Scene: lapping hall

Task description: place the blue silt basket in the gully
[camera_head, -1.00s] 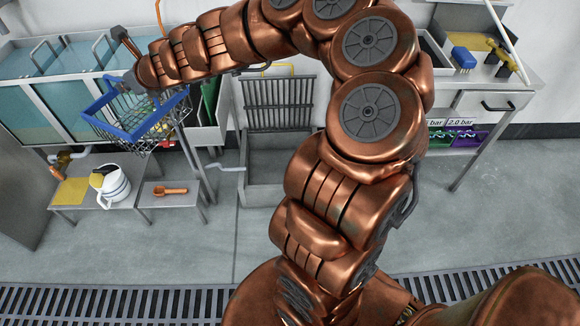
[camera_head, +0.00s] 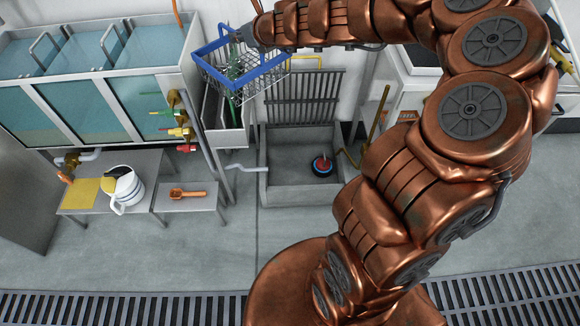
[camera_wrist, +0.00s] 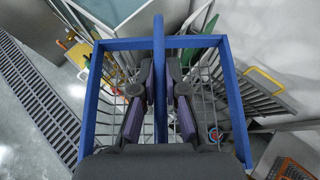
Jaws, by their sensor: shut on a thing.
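The blue silt basket (camera_head: 262,76), a wire cage with a blue rim and a bar across the top, hangs in the air at the upper middle of the head view. My gripper (camera_head: 246,36) is shut on its bar; in the wrist view the fingers (camera_wrist: 160,88) close on the blue bar (camera_wrist: 159,40) from both sides. The gully (camera_head: 300,196) is a grey open basin on the floor, below and to the right of the basket. Its slotted grate (camera_head: 300,98) stands upright at the back. A red and blue round thing (camera_head: 321,166) lies inside the gully.
Water-filled tanks (camera_head: 95,100) with valves stand at the left. A low bench (camera_head: 145,205) holds a white jug (camera_head: 124,190) and an orange scoop (camera_head: 188,194). A grey pipe (camera_head: 245,168) reaches the gully's left side. A floor drain (camera_head: 120,308) runs along the front.

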